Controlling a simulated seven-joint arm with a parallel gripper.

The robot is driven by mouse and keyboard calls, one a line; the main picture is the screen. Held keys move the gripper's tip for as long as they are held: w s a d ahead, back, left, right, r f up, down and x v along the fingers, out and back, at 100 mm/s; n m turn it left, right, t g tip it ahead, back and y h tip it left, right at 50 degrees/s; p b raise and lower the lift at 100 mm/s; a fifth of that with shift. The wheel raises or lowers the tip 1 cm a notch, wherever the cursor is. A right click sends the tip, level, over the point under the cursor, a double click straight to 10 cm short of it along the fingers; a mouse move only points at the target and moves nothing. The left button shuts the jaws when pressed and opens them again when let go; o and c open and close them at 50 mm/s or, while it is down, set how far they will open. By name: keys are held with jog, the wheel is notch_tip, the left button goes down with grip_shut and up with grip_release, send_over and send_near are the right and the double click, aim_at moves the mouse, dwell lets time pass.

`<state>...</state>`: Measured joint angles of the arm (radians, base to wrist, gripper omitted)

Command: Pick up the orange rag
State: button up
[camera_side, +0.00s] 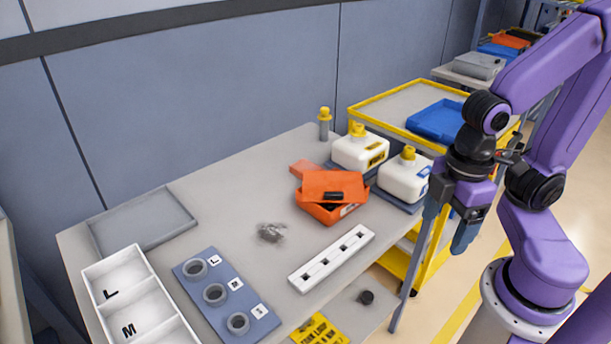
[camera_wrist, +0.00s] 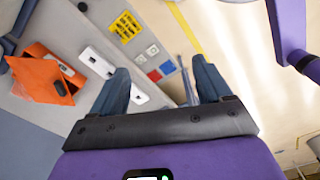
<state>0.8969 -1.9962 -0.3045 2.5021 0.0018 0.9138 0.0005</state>
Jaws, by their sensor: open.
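A flat light orange piece (camera_side: 302,169), possibly the orange rag, lies on the table at the back left of an orange box (camera_side: 347,210); the box hides part of it, and I cannot tell for sure that it is cloth. The box has a tilted orange lid with a dark handle, and also shows at the left of the wrist view (camera_wrist: 63,97). My gripper (camera_side: 444,240) is open and empty, pointing down beyond the table's right edge, well apart from the orange things. Its two fingers also show in the wrist view (camera_wrist: 160,68).
A grey crumpled thing (camera_side: 271,232), a white slotted bar (camera_side: 332,258), a blue ring board (camera_side: 226,297) and a white tray (camera_side: 137,300) occupy the front. A yellow cart (camera_side: 392,103) stands behind.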

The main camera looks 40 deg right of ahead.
dwell(0.3)
jog(key=o, duration=0.4)
jog(key=w+a+r+m, duration=0.1)
jog(key=w+a+m, duration=0.25)
jog(key=w, duration=0.65)
jog(key=m+t, duration=0.3)
jog(key=m, duration=0.6)
send_over(308, 168)
jog(key=s, duration=0.2)
jog(key=f, duration=1.4)
jog(key=shift+s+a+f, duration=0.1)
jog(key=shift+a+f, duration=0.2)
jog(key=shift+a, duration=0.1)
jog(key=shift+d+x, duration=0.2)
jog(key=shift+x, duration=1.1)
jog(key=shift+d+x, duration=0.25)
jog(key=shift+x, duration=1.05)
